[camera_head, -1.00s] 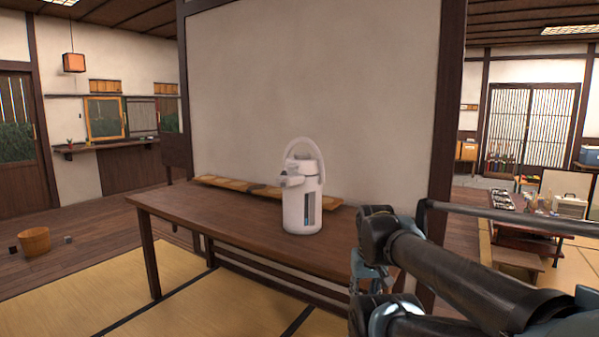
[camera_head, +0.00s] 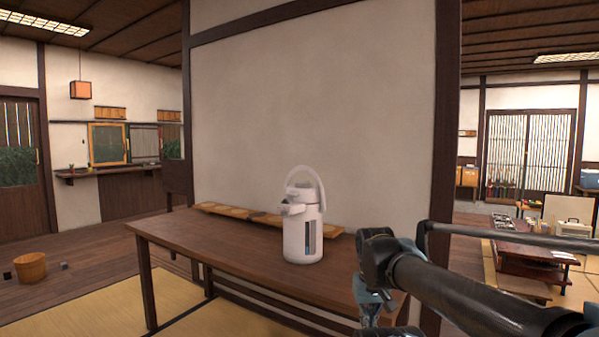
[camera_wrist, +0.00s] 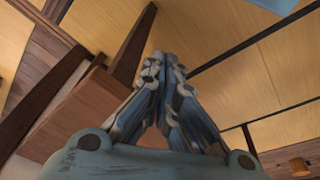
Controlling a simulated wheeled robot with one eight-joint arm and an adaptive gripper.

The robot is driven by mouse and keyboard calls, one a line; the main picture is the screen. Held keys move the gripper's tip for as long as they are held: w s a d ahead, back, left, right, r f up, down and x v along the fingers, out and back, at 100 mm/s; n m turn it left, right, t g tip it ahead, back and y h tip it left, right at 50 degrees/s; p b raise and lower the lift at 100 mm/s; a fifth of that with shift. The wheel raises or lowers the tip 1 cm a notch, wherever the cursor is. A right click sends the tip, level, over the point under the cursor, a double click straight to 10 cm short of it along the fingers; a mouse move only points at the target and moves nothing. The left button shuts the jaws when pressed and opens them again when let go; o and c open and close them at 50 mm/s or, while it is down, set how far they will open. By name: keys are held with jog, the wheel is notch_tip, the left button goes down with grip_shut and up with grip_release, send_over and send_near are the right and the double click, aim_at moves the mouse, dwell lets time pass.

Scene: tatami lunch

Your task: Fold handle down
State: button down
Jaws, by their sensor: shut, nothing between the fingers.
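A white air pot (camera_head: 303,235) stands upright on the dark wooden table (camera_head: 205,245). Its pale handle (camera_head: 303,169) is raised in an arch over the lid. The spout points to the left. My gripper (camera_wrist: 163,57) shows in the wrist view with its fingertips together and nothing between them. In the head view my gripper (camera_head: 370,312) hangs low at the table's right end, to the right of the pot and apart from it; its tips are hard to see there. The wrist view shows the table's edge (camera_wrist: 80,110) and the tatami, not the pot.
Long wooden trays (camera_head: 235,212) lie along the table's back, against a pale wall (camera_head: 310,100). The table's left half is mostly bare. A wooden bucket (camera_head: 30,267) stands on the floor at far left. A low table (camera_head: 535,250) is at far right.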

aim_at(298, 170)
jog(key=w+a+r+n+t+h, duration=0.1)
jog(key=w+a+r+n+h, duration=0.15)
jog(key=w+r, duration=0.9)
jog(key=w+a+r+n+t+h, duration=0.1)
jog(key=w+r+n+h, duration=0.15)
jog(key=w+r, duration=0.85)
jog(key=w+a+r+n+t, duration=0.2)
jog(key=w+a+r+t, duration=0.1)
jog(key=w+a+r, duration=0.5)
jog(key=w+a+r+n+t+h, duration=0.1)
jog(key=w+a+r+n+t, duration=0.2)
jog(key=w+a+r, duration=0.4)
jog(key=a+r, duration=0.5)
jog(key=a, duration=0.2)
jog(key=shift+w+r+n, duration=0.2)
jog(key=shift+w+n, duration=0.1)
jog(key=shift+w, duration=0.05)
jog(key=shift+w+f, duration=0.1)
jog(key=x, duration=1.3)
jog(key=shift+w+d+f, duration=0.1)
jog(key=shift+w+d, duration=0.1)
jog(key=shift+d, duration=0.15)
jog(key=shift+w+a, duration=0.1)
